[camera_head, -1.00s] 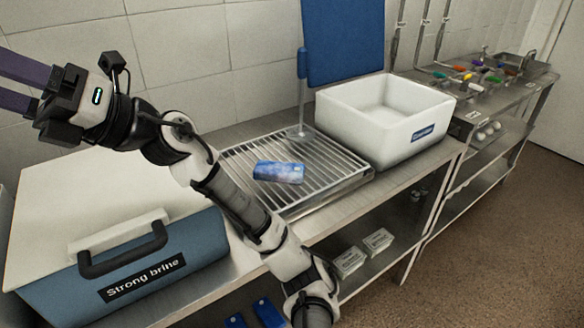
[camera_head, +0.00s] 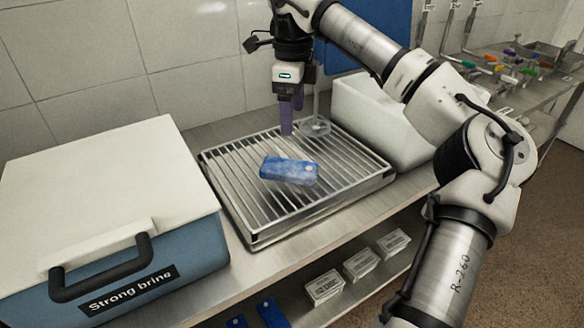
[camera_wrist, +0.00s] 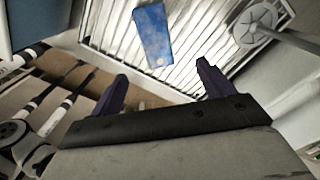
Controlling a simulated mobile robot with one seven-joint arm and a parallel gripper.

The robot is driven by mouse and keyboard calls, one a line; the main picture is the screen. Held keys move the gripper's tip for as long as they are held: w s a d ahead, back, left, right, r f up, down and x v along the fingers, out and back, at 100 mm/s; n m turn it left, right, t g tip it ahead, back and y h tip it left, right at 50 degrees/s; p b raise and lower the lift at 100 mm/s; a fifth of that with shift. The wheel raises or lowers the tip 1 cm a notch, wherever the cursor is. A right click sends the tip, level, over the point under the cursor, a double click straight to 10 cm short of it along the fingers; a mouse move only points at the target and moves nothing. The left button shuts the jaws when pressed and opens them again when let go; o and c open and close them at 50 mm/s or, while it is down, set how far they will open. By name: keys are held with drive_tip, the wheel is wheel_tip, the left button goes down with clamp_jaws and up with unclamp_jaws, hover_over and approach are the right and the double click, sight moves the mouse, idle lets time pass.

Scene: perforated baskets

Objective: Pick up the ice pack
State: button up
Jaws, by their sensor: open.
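The ice pack is a flat blue slab (camera_head: 289,171) lying on a metal wire rack (camera_head: 237,213) on the steel counter. It also shows in the wrist view (camera_wrist: 153,35), beyond my fingertips and nearer the left one. My gripper (camera_head: 287,130) points down above the far part of the rack, behind the ice pack in the head view. In the wrist view my two dark fingers (camera_wrist: 160,78) are spread apart with nothing between them. The ice pack is apart from the fingers.
A cooler box labelled "Strong brine" (camera_head: 150,262) stands left of the rack. A white tub (camera_head: 380,120) stands to the right, partly hidden by my arm. A round-based stand (camera_head: 315,126) is close beside my gripper. White boxes (camera_head: 361,264) sit on the lower shelf.

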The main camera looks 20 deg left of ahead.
hover_over(289, 166)
drive_tip(key=f, duration=0.8)
drive_tip(key=shift+w+d+p, duration=0.2)
drive_tip(key=shift+w+p, duration=0.1)
drive_tip(key=shift+p, duration=0.05)
drive_tip(key=f, duration=0.1)
drive_tip(key=f+p, duration=0.1)
drive_tip(key=f, duration=0.2)
drive_tip(key=shift+s+a, duration=0.2)
drive_tip(key=shift+s, duration=0.1)
drive_tip(key=shift+f, duration=0.55)
drive_tip(key=c, duration=1.3)
drive_tip(key=shift+r, duration=0.15)
